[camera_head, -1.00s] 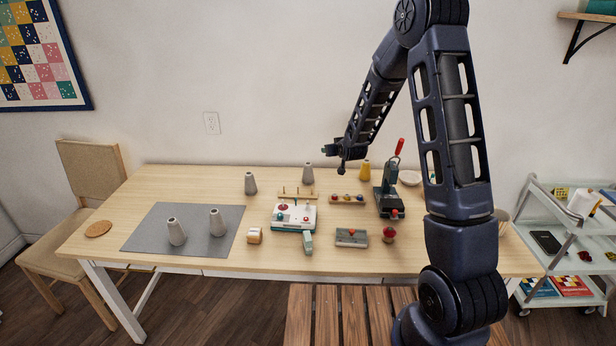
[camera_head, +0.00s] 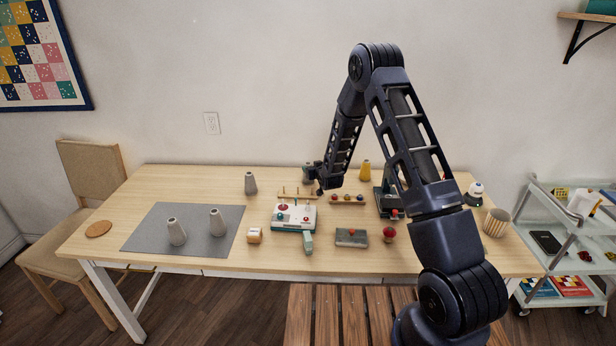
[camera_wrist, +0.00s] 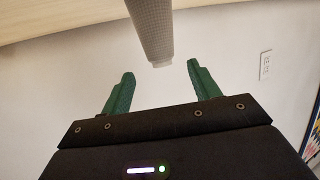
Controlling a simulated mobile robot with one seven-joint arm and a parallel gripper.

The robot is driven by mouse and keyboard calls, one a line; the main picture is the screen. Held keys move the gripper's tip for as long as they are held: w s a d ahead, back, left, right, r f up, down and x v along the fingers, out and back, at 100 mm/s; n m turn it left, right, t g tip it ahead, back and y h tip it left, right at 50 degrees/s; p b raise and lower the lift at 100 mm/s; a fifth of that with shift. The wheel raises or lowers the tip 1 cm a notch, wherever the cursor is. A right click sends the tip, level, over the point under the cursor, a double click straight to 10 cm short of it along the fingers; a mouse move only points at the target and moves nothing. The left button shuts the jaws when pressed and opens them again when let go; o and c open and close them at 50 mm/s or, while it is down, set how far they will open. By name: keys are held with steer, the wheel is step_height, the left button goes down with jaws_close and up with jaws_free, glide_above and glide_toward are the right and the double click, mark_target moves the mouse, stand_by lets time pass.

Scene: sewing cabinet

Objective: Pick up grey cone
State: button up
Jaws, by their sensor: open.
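A grey cone (camera_wrist: 152,30) shows large in the wrist view, its narrow end close to the gap between my fingertips. My gripper (camera_wrist: 161,69) is open, with a green finger to either side of that end; I cannot tell whether they touch it. In the head view my gripper (camera_head: 308,177) is at the back middle of the table and mostly hides this cone. Another grey cone (camera_head: 250,184) stands to its left. Two more grey cones, the left one (camera_head: 176,233) and the right one (camera_head: 217,223), stand on the grey mat (camera_head: 150,240).
A peg rack (camera_head: 298,196), a white device (camera_head: 285,222) and a spool holder (camera_head: 347,200) lie just in front of my gripper. A yellow cone (camera_head: 365,170) and a dark green machine (camera_head: 386,198) stand to the right. The table's back left is clear.

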mark_target(309, 165)
steer(key=shift+x, duration=3.05)
steer(key=shift+a+r, duration=0.15)
steer(key=shift+r, duration=0.1)
jaws_close()
